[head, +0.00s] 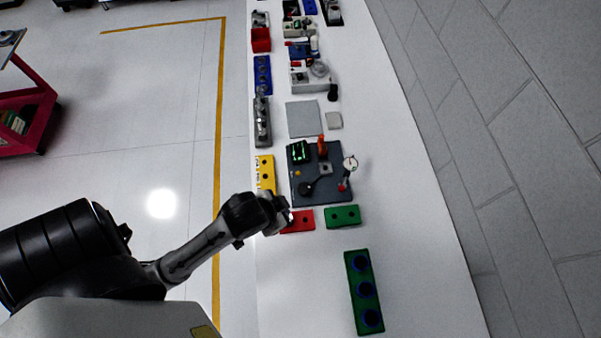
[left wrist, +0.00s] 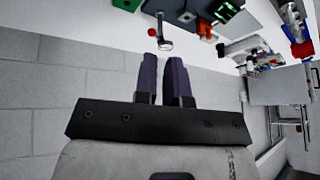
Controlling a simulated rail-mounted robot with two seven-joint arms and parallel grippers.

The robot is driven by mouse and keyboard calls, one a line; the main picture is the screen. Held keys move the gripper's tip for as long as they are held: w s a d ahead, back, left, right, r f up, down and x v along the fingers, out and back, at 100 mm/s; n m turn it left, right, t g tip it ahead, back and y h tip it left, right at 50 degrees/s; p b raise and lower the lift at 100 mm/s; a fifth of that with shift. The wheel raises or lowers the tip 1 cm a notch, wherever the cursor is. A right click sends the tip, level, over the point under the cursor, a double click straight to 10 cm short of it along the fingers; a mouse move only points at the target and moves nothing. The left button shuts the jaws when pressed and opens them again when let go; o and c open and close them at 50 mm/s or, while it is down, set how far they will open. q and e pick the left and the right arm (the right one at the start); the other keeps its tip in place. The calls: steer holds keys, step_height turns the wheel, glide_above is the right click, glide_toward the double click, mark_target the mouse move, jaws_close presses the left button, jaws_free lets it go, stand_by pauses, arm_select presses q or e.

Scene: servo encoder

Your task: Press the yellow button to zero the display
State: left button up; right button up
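The dark grey board (head: 335,190) lies on the white bench in the head view. A small yellow-orange round spot (head: 298,173), which looks like the yellow button, is at its left side. Just above it is a black display box (head: 299,152) with lit green marks, too small to read. The display also shows at the top of the left wrist view (left wrist: 228,11). My left gripper (head: 287,216) is below the board's lower left corner, apart from the button. In the left wrist view its two purple fingers (left wrist: 163,62) are parted by a narrow gap, with nothing between them. My right gripper is not in view.
A red block (head: 298,222) is beside my left gripper, and a green block (head: 342,217) is right of it. A yellow block (head: 265,173) stands left of the board. An orange upright part (head: 322,147) and a black knob (head: 306,188) are on the board. Bench at right is clear.

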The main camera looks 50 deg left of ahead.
arm_select(q)
steer(key=w+a+b, duration=0.1)
steer(key=w+a, duration=0.1)
steer(key=w, duration=0.2)
steer(key=w+a+t+y+b, duration=0.1)
steer(key=w+a+b, duration=0.1)
steer(key=w+a, duration=0.1)
steer(key=w+a+f+y+b, duration=0.1)
steer(key=w+a, duration=0.1)
steer(key=w, duration=0.2)
steer(key=shift+w+a+t, duration=0.25)
steer(key=shift+w+t, duration=0.05)
steer(key=shift+w, duration=0.05)
jaws_close()
steer(key=w+a+f+g+b, duration=0.1)
steer(key=w+a+f, duration=0.2)
steer(key=a, duration=0.3)
steer(key=w+a+f+g+b, duration=0.1)
steer(key=w+a+f+g, duration=0.1)
steer(key=w+a+f, duration=0.25)
steer(key=f+m+h, duration=0.1)
steer(key=s+f+m+g+h, duration=0.1)
steer(key=f+m, duration=0.1)
steer(key=s+f+m+h, duration=0.1)
steer(key=h, duration=0.1)
steer(key=shift+s+d+f+m+g, duration=0.1)
steer(key=shift+f+m+g, duration=0.15)
steer(key=shift+m+g, duration=0.05)
steer(key=shift+f, duration=0.1)
